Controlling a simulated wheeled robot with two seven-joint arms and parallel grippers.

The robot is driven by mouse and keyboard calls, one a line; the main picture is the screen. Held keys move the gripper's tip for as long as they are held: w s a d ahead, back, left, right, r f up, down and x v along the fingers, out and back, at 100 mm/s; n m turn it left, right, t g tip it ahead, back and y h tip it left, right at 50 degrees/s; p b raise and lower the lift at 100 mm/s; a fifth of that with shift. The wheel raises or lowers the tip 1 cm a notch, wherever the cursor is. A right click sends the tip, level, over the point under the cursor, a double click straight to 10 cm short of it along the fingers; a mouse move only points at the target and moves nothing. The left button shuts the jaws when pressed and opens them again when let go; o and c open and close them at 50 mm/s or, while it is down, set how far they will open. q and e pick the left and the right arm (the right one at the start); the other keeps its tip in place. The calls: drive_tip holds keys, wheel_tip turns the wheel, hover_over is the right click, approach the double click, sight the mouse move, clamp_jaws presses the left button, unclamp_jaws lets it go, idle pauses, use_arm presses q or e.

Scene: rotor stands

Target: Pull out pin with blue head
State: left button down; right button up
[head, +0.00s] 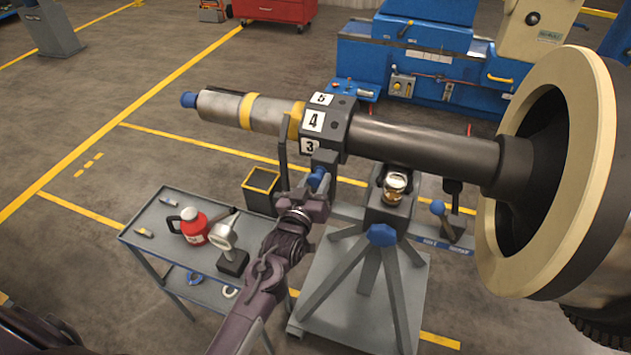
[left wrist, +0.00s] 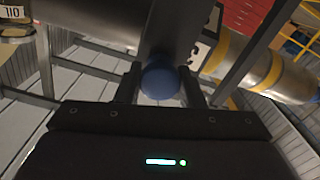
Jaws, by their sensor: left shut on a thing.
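The pin's round blue head (head: 317,177) sits just below the dark numbered collar (head: 340,128) of the rotor shaft in the head view. In the left wrist view the blue head (left wrist: 160,80) lies between the two fingers. My left gripper (head: 314,188) is shut on this blue head, right under the collar. The left wrist view shows the same gripper (left wrist: 161,90) with one finger on each side of it. The pin's shank is hidden behind the head and the collar. My right gripper is out of view.
The long rotor shaft (head: 430,146) runs to a large cream-rimmed wheel (head: 495,240) at right. A grey cart (head: 165,262) with a red can (head: 194,226) and a gauge (head: 224,237) stands at left.

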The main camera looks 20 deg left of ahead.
use_arm(q)
drive_tip(key=s+p, duration=0.1)
drive_tip(key=s, duration=0.2)
drive_tip(key=shift+s+a+p, duration=0.1)
drive_tip(key=shift+s+p, duration=0.1)
drive_tip(key=shift+p, duration=0.1)
drive_tip(key=shift+f, duration=0.1)
drive_tip(key=c, duration=1.4)
unclamp_jaws()
drive_tip(key=o, duration=0.5)
drive_tip(key=shift+s, duration=0.15)
drive_tip(key=shift+c, duration=0.2)
drive_tip(key=b, duration=0.2)
approach(315, 183)
drive_tip(key=shift+s+f, duration=0.1)
drive_tip(key=shift+s, duration=0.55)
